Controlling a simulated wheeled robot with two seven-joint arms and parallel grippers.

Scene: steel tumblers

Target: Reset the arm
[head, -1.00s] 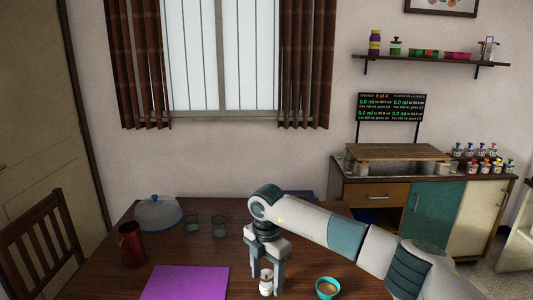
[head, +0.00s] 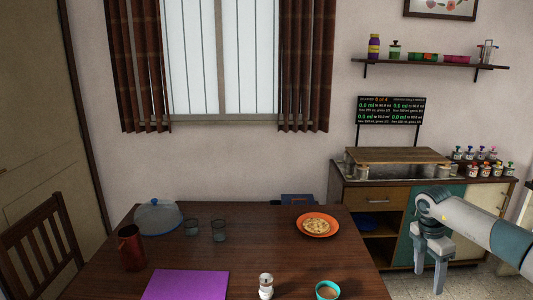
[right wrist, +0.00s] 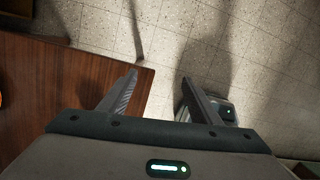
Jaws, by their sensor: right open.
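My right gripper (head: 430,272) is open and empty. It points down off the right side of the table (head: 262,242), in front of the sideboard's teal door. In the right wrist view the two fingers of my right gripper (right wrist: 160,80) are spread apart, with tiled floor between them and the table corner (right wrist: 85,85) at the left. A small white jar (head: 266,286) stands upright at the table's near edge, apart from the gripper. My left gripper is out of view.
A teal bowl (head: 328,290), an orange plate (head: 335,229) with food, a purple mat (head: 185,285), a brown jug (head: 131,248), two glasses (head: 218,231) and a domed dish (head: 158,216) are on the table. The sideboard (head: 385,198) stands behind. Floor right of the table is free.

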